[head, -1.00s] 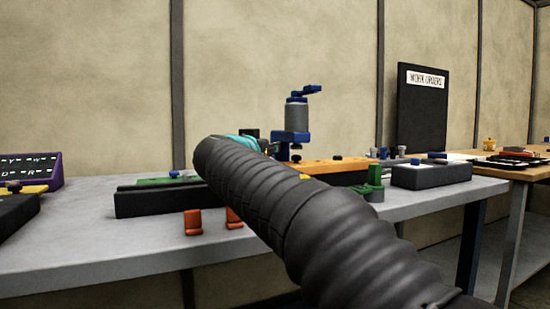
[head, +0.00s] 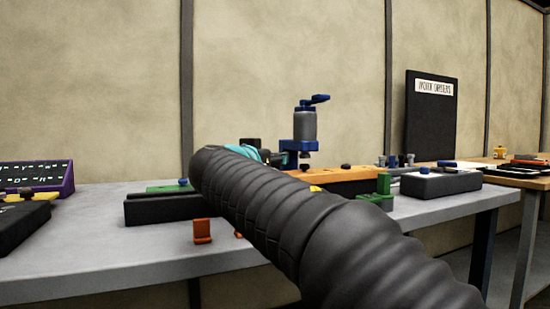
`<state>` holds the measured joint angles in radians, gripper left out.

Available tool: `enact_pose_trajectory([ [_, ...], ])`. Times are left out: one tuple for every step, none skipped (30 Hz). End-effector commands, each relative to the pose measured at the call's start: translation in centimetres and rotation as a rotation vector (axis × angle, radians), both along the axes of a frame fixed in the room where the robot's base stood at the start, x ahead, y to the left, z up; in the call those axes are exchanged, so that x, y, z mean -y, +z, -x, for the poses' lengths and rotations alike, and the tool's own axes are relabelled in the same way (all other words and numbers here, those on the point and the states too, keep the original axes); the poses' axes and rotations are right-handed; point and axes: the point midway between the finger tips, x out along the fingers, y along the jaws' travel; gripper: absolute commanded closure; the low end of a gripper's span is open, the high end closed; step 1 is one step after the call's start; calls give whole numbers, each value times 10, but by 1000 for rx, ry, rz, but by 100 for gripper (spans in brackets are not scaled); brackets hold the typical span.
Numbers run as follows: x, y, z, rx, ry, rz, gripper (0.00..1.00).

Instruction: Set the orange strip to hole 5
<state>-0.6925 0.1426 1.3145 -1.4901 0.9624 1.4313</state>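The orange strip (head: 350,174) lies across the middle of the grey workbench, long side toward me, with a dark knob on top and a yellow piece (head: 316,188) at its front. Its left part and any hole numbers are hidden or too small to read. A blue and grey clamp-like tool (head: 305,127) stands over its left part. My dark ribbed arm crosses the view from the lower right. A teal part shows past its far end, near the strip's left side.
A black block with a green top (head: 172,207) lies left of my arm. An orange bracket (head: 203,231) stands near the front edge. A green block (head: 383,184) and a dark tray (head: 440,184) are at right. A purple panel (head: 38,177) is far left.

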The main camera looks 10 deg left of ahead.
Motion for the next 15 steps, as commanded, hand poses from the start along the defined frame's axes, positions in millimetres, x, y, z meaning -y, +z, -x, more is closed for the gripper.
enact_pose_trajectory([
  [-3, 1, 9, 1, 4, 0, 45],
  [-4, 0, 13, 0, 4, 0, 45],
  [-6, 0, 18, 0, 3, 0, 45],
  [-7, 0, 22, 1, 4, 0, 45],
  [-8, 1, 26, 1, 4, -1, 45],
  [-9, 0, 29, 1, 3, 0, 45],
  [-9, 0, 32, 0, 2, 0, 45],
  [-10, 0, 33, 0, 2, 1, 45],
  [-10, 0, 36, 0, 2, 1, 45],
  [-11, 0, 37, 0, 2, 0, 45],
  [-11, 0, 38, 1, 2, 0, 45],
  [-11, 0, 38, 1, 2, 0, 45],
  [-11, 0, 39, 1, 2, 0, 45],
  [-11, 0, 39, 1, 1, 0, 45],
  [-11, 0, 39, 1, 1, 0, 45],
])
